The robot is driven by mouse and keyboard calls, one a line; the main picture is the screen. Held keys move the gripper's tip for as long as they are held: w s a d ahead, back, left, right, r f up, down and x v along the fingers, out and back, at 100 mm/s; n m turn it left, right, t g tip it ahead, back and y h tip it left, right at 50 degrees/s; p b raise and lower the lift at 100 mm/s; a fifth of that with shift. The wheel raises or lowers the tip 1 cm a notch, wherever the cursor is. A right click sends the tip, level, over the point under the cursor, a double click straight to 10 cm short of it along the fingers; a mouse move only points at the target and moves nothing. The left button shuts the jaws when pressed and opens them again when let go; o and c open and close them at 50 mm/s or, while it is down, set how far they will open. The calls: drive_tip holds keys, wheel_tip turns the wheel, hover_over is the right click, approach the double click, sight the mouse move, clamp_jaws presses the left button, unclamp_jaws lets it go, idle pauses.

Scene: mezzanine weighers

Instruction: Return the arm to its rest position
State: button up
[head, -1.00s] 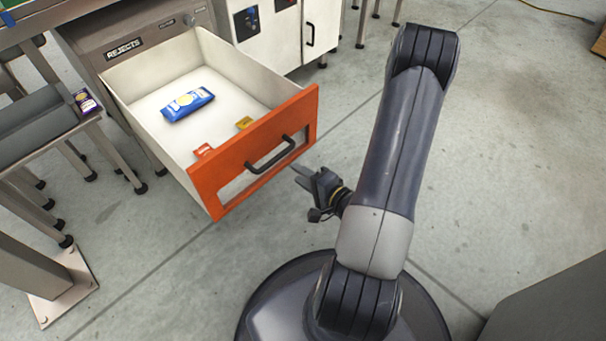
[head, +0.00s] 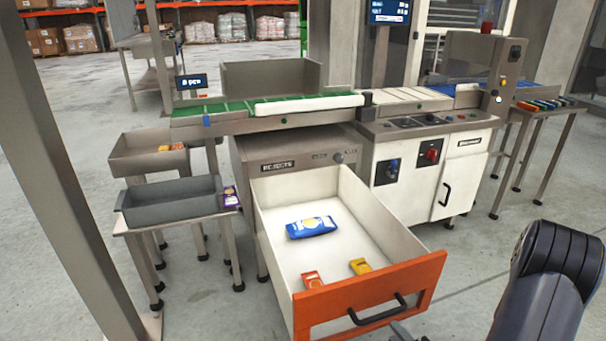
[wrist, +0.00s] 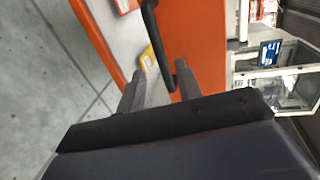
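My arm (head: 545,285) shows at the lower right of the head view. My gripper (wrist: 154,78) is open in the wrist view, its two fingers apart with nothing held between them. Only a sliver of it shows at the bottom edge of the head view. It is in front of the orange front (head: 375,292) of the pulled-out rejects drawer, near the black handle (head: 377,312). The handle (wrist: 152,25) also shows in the wrist view, close to the fingertips; I cannot tell any gap there.
The open drawer holds a blue packet (head: 311,227), a red packet (head: 312,280) and a yellow packet (head: 360,266). A grey tray (head: 172,208) on a stand is at left, with a purple packet (head: 231,197) beside it. A steel post (head: 60,170) stands at far left.

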sight(382, 313)
drive_tip(key=b+x, duration=0.1)
drive_tip(key=x, duration=0.7)
drive_tip(key=shift+b, duration=0.35)
